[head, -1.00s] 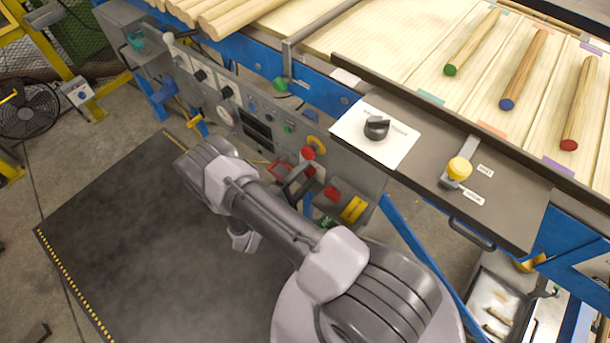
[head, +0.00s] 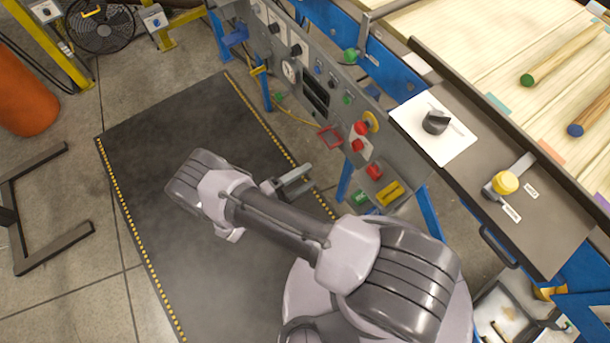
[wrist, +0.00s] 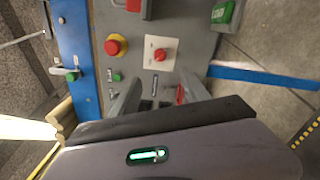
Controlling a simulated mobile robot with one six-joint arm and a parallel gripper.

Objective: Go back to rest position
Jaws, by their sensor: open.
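My arm reaches out over the black floor mat in the head view. My gripper (head: 294,181) is at its far end, in front of the control panel (head: 313,75) and apart from it. The gripper is open, with nothing seen between its fingers. In the wrist view my gripper's fingers (wrist: 150,100) point toward the panel face, which carries a red mushroom button on yellow (wrist: 116,46) and a red knob on a white plate (wrist: 160,55).
A sloped grey shelf on the right holds a black knob (head: 435,122) and a yellow-capped lever (head: 505,183). Green-tipped (head: 560,58) and blue-tipped dowels lie on the table behind. The mat (head: 150,180) is clear. A fan (head: 100,25) and an orange cylinder (head: 25,100) stand at left.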

